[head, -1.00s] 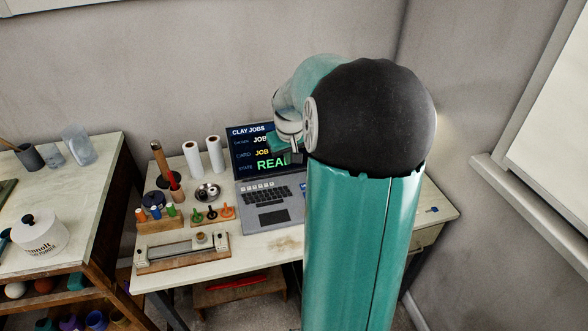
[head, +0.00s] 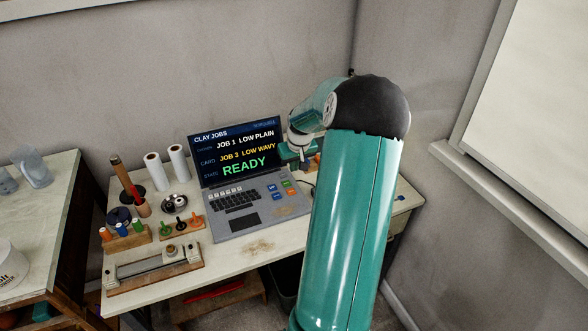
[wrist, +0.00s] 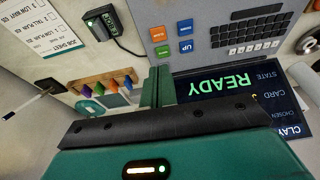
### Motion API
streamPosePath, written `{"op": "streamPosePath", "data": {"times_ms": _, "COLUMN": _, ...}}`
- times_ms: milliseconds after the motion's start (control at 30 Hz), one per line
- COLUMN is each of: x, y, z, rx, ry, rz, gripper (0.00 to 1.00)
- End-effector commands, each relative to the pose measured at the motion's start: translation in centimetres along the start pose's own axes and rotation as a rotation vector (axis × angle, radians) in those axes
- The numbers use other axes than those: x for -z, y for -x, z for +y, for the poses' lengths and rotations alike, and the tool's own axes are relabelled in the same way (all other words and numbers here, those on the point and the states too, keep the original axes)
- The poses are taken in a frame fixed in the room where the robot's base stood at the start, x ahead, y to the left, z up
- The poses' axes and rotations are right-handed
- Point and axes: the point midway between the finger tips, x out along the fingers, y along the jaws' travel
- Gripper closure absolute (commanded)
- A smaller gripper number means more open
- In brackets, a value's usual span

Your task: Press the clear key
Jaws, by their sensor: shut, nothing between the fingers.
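The laptop (head: 240,222) stands open on the table, with coloured keys right of its keyboard. An orange key (head: 291,192), a green key (head: 287,184) and two blue keys are in a block; the wrist view shows the orange key (wrist: 162,51) and green key (wrist: 158,34) side by side. The blue ones look labelled UP (wrist: 185,47) and DOWN; the orange and green labels are too small to read surely. The screen (head: 238,152) reads JOB 1 LOW PLAIN, JOB 3 LOW WAVY and READY. My gripper (wrist: 158,82) is shut and empty, above the laptop's right side, apart from the keys.
A rack with coloured pegs (wrist: 95,84), a black device (wrist: 112,28) with a cable and a job sheet (wrist: 62,40) lie right of the laptop. White rolls (head: 165,168), stamps and a clay tool (head: 155,268) stand to its left. The table front is partly clear.

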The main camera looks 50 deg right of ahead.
Motion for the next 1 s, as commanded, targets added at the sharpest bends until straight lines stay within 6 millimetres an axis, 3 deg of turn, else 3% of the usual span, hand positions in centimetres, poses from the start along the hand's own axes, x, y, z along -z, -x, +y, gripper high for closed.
{"op": "streamPosePath", "data": {"times_ms": 500, "x": -0.7, "y": -9.9, "z": -0.1, "rx": 0.002, "ry": 0.0, "rz": -0.002, "gripper": 1.0}}
{"op": "streamPosePath", "data": {"times_ms": 700, "x": -1.1, "y": -11.4, "z": 0.0, "rx": 0.0, "ry": -0.001, "rz": 0.0, "gripper": 1.0}}
{"op": "streamPosePath", "data": {"times_ms": 1000, "x": -1.1, "y": -11.5, "z": 0.0, "rx": 0.0, "ry": -0.001, "rz": 0.001, "gripper": 1.0}}
